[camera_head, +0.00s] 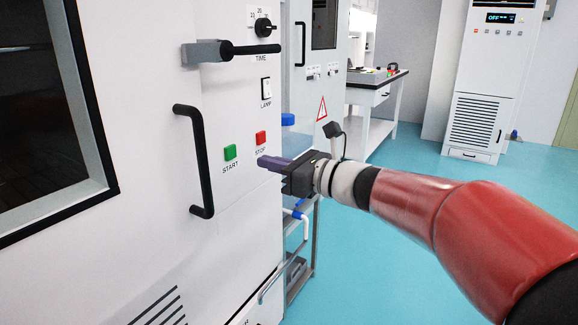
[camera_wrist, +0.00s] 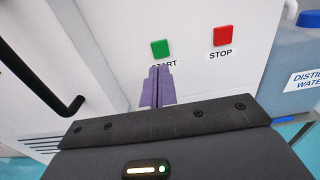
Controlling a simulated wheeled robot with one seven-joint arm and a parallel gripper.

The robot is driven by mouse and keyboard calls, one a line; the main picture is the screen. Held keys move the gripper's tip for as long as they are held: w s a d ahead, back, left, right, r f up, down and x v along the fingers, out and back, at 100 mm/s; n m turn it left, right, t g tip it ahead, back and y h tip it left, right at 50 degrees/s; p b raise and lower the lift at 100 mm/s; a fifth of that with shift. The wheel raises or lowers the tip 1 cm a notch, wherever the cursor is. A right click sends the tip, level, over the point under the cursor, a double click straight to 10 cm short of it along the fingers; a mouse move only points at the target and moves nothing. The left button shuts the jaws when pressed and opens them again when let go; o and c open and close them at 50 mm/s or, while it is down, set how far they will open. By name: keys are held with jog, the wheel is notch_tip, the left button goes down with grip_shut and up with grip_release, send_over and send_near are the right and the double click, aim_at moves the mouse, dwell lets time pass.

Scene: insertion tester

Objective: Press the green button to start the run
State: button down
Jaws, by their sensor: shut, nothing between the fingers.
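The green square button (camera_head: 230,152), labelled START, is on the white front panel of the machine, left of the red STOP button (camera_head: 261,138). In the wrist view the green button (camera_wrist: 160,49) lies just beyond my fingertips, and the red button (camera_wrist: 223,36) is to its right. My gripper (camera_head: 262,162) is shut and empty, its purple fingers together and pointing at the panel. In the head view the fingertips are right of the green button and below the red one. In the wrist view the fingers (camera_wrist: 158,70) partly cover the START label. A gap shows between the fingertips and the green button.
A black handle (camera_head: 195,160) sticks out left of the buttons. Above are a lever (camera_head: 250,50), the TIME knob (camera_head: 263,27) and the LAMP switch (camera_head: 266,88). A blue water container (camera_wrist: 295,75) stands to the right. Open floor (camera_head: 400,200) lies behind my arm.

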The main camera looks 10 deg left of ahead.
aim_at(232, 153)
jog(key=x, duration=0.7)
jog(key=shift+a, duration=0.1)
